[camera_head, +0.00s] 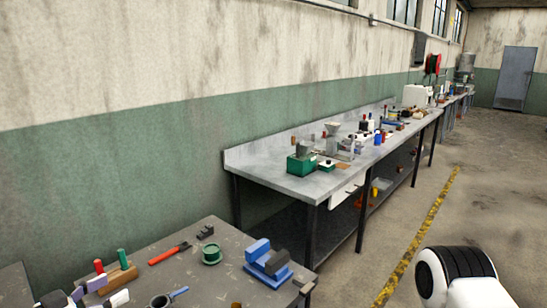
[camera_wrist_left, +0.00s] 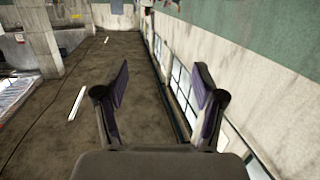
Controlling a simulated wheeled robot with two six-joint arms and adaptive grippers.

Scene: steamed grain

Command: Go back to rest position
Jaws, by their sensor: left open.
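My left gripper (camera_wrist_left: 161,82) is open and empty in the left wrist view, with its two dark fingers apart and nothing between them. In the head view, a small part of the left gripper (camera_head: 80,292) seems to show at the bottom left corner, cut by the frame edge, in front of the near table. My right gripper is not in view. A white and black rounded part of my own arm shows at the lower right of the head view.
A near table (camera_head: 222,262) holds a blue block device (camera_head: 266,262), a green round part (camera_head: 211,254) and a red-handled tool (camera_head: 170,254). A long workbench (camera_head: 290,186) with several devices runs along the wall. The floor (camera_head: 480,190) to the right is open, with a yellow line.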

